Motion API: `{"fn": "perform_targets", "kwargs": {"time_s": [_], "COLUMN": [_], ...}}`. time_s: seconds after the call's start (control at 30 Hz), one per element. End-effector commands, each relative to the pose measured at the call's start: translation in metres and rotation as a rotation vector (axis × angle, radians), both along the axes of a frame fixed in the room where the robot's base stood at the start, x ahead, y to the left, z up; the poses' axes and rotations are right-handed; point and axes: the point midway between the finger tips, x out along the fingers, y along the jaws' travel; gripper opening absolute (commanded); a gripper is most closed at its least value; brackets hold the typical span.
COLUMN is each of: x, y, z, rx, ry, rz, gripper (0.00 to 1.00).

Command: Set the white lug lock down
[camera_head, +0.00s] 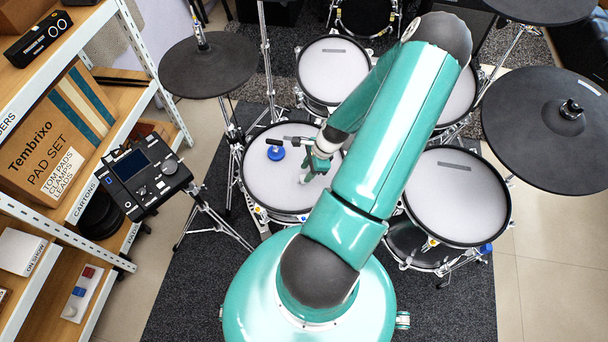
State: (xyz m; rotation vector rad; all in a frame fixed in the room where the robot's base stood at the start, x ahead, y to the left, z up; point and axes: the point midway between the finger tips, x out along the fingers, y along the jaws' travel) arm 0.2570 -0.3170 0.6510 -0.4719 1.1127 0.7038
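My gripper (308,174) is over the white mesh pad (268,186) of the drum in front of my body. It is small here and partly covered by my arm, so its finger gap is not clear. A pale bit shows at the fingertips against the white mesh; I cannot tell whether it is the white lug lock or part of the gripper. A round blue piece (276,153) lies on the same pad, left of my gripper. On the shelf at the lower left, a pale tray (92,289) holds small red, blue and white pieces.
Mesh pads stand behind (333,72) and to the right (455,195). Dark cymbal pads flank them at left (207,67) and right (552,130). A drum module (143,176) on a stand is left, beside the shelf with cartons (62,135). The drum pad's left part is free.

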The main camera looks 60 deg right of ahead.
Motion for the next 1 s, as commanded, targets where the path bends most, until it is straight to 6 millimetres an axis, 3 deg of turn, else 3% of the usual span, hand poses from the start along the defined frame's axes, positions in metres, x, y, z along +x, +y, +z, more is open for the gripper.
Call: {"fn": "perform_targets", "kwargs": {"time_s": [0.3, 0.5, 0.83, 1.0], "x": [-0.017, -0.021, -0.017, 0.001], "y": [-0.018, -0.021, -0.020, -0.009], "z": [0.058, 0.073, 0.081, 0.111], "rx": [-0.002, 0.000, -0.018, -0.100], "ry": [0.000, 0.000, 0.006, 0.031], "rz": [-0.002, 0.000, 0.041, 0.227], "gripper": [0.38, 0.38, 0.38, 0.38]}}
